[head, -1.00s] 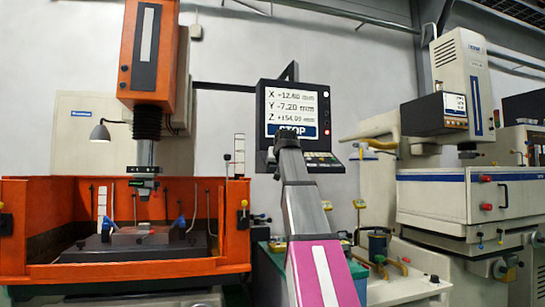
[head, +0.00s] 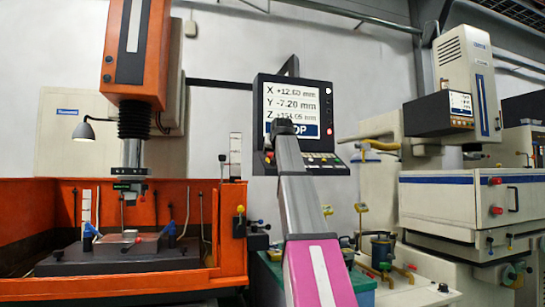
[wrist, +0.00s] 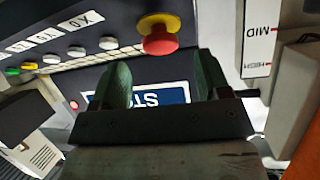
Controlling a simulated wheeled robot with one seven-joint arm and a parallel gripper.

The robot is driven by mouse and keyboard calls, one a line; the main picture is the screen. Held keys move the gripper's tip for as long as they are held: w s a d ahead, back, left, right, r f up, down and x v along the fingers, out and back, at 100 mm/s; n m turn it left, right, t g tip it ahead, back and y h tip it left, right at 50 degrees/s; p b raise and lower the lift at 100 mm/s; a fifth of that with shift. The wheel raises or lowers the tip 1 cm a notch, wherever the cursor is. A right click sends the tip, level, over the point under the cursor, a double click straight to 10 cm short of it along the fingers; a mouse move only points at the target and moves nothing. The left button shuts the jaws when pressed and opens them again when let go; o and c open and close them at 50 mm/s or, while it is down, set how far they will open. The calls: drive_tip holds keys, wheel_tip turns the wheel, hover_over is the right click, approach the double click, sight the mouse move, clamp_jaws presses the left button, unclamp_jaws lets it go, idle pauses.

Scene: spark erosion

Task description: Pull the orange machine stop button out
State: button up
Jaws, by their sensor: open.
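The stop button is a red mushroom head (wrist: 160,42) on a yellow base, at the top middle of the wrist view. My gripper (wrist: 160,65) is open and empty, with its two greenish fingers apart. The button shows just above the fingertips in the picture, between them from side to side; neither finger visibly touches it. In the head view my gripper (head: 283,127) is in front of the control panel (head: 300,84), over the first letters of "STOP". I cannot make out the stop button in the head view, where my arm covers part of the panel.
Small coloured buttons (wrist: 75,52) line the panel to the left in the wrist view. A white strip marked MID and HIGH (wrist: 262,40) is at the right. The orange machine (head: 140,50) stands left, with its open orange tank (head: 150,283) below. A white machine (head: 460,195) stands right.

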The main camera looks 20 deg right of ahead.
sight(272, 155)
drive_tip(key=shift+x, duration=2.05)
drive_tip(key=c, duration=1.3)
drive_tip(key=shift+s+r, duration=0.35)
drive_tip(key=shift+r, duration=0.2)
drive_tip(key=o, duration=1.3)
drive_tip(key=shift+s, duration=0.1)
drive_tip(key=v, duration=1)
drive_tip(key=shift+s+r, duration=0.15)
drive_tip(key=shift+s, duration=0.15)
